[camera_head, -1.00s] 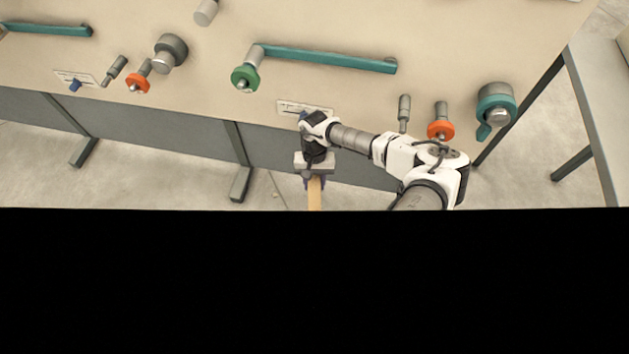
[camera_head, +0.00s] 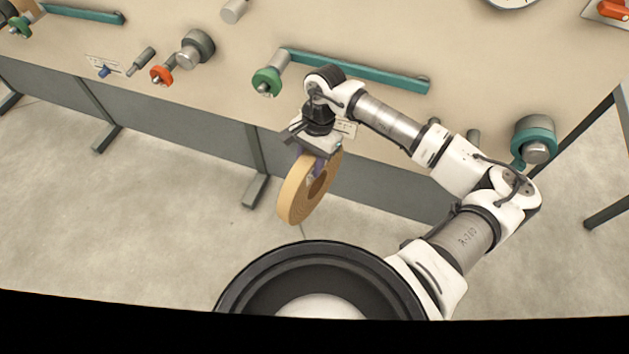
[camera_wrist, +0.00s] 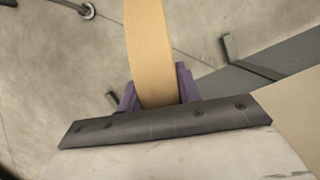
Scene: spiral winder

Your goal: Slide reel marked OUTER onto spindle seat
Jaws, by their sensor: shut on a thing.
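My gripper (camera_head: 313,162) is shut on a tan reel (camera_head: 296,203), holding it by its rim. The reel hangs on edge over the floor, in front of the machine panel, with a dark hole in its middle. In the wrist view, the reel (camera_wrist: 148,45) shows edge-on between the purple fingers of my gripper (camera_wrist: 158,97). I see no OUTER marking. Candidate spindles on the panel are a silver hub in a dark grey collar (camera_head: 199,42) at left and one in a teal collar (camera_head: 533,130) at right. I cannot tell which is the seat. The reel is apart from both.
A teal bar (camera_head: 360,70) with a green knob (camera_head: 267,82) juts from the panel above my gripper. An orange knob (camera_head: 161,75) and a grey peg (camera_head: 141,61) are at left. Grey legs (camera_head: 256,165) stand below the panel. The floor in front is clear.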

